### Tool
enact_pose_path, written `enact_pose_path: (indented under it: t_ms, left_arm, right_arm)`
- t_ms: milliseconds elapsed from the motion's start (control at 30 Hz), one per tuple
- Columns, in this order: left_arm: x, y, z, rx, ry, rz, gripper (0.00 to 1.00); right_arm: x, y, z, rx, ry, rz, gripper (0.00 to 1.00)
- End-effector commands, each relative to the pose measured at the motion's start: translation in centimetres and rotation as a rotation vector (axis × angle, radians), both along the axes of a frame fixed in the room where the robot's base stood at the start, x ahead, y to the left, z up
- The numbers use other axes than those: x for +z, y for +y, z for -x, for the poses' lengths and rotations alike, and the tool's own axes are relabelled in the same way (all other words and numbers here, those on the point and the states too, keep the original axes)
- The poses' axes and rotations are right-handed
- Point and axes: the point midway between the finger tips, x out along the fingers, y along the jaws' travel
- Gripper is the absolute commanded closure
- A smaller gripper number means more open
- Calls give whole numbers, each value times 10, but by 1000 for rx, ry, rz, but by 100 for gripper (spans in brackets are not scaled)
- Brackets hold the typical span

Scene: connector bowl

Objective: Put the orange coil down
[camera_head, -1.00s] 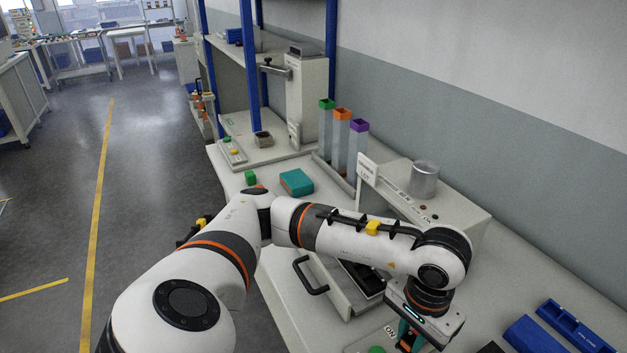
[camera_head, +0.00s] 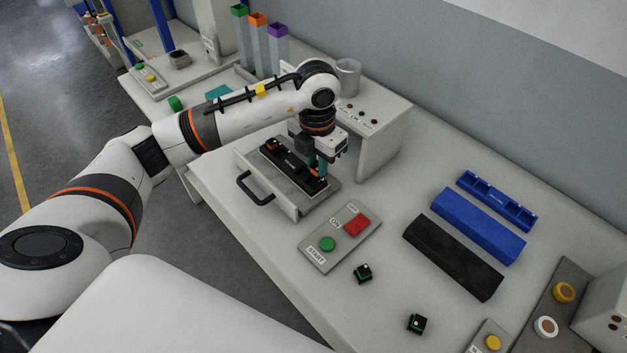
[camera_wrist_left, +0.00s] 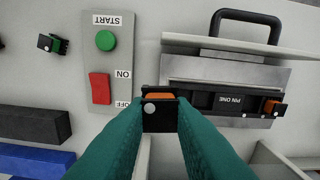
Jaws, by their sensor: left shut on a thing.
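My left gripper (camera_head: 319,168) is shut on the orange coil, a small black block with an orange band (camera_wrist_left: 160,97), between its teal fingers in the wrist view. The gripper points down at the right end of a long black holder marked PIN ONE (camera_head: 290,163), which lies in a grey tray (camera_head: 314,201). In the wrist view the held coil is at the left end of this holder (camera_wrist_left: 203,101); I cannot tell whether it touches. A second orange coil (camera_head: 272,145) sits at the holder's other end, also seen in the wrist view (camera_wrist_left: 273,107). My right gripper is out of view.
The tray has a black handle (camera_head: 254,189). A START/ON/OFF panel (camera_head: 341,238) with green and red buttons is beside it. Two small dark green parts (camera_head: 363,273) lie in front. A black bar (camera_head: 453,257) and blue bars (camera_head: 478,226) are at right. A machine housing (camera_head: 375,125) stands behind.

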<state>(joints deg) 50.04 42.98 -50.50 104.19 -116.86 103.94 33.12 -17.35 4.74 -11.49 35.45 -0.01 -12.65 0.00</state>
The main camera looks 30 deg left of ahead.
Motion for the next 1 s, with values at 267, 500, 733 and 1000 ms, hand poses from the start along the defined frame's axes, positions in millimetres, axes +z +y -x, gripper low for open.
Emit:
enact_pose_path:
  t_ms: [267, 500, 733, 1000]
  left_arm:
    - [6, 16, -24, 842, 14, 17, 100]
    - [6, 26, -36, 1341, 23, 20, 100]
    - [-8, 29, -38, 1488, 28, 16, 100]
    - [-52, 29, -38, 1487, 27, 18, 100]
  right_arm:
    - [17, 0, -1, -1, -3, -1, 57]
    - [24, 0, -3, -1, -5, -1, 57]
    - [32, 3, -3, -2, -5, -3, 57]
    - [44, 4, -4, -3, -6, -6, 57]
